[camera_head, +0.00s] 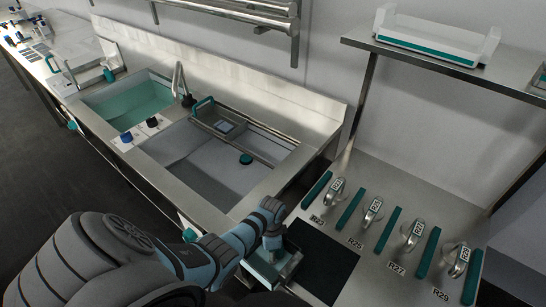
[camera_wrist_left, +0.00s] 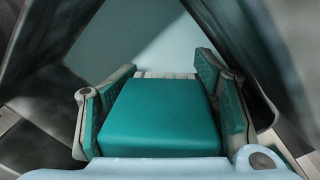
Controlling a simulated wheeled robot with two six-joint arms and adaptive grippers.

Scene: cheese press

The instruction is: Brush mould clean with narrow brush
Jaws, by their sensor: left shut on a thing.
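My left gripper (camera_head: 270,238) is at the front edge of the steel counter, pointing down. In the left wrist view its two fingers (camera_wrist_left: 160,110) are shut on a teal block-shaped brush (camera_wrist_left: 158,118), with a pale, ribbed bristle edge at its far end. Below the gripper in the head view is a small open teal box, which looks like the mould (camera_head: 285,268). A pale blue surface (camera_wrist_left: 165,45) lies beyond the brush in the wrist view. Whether the bristles touch it, I cannot tell. My right gripper is not in view.
A dark mat (camera_head: 324,262) lies right of the mould. Further right are several labelled metal loops (camera_head: 372,212) between teal strips. A sink basin (camera_head: 205,160) is behind left, with a teal-lined one (camera_head: 125,100) farther off. A shelf (camera_head: 430,60) overhangs the counter.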

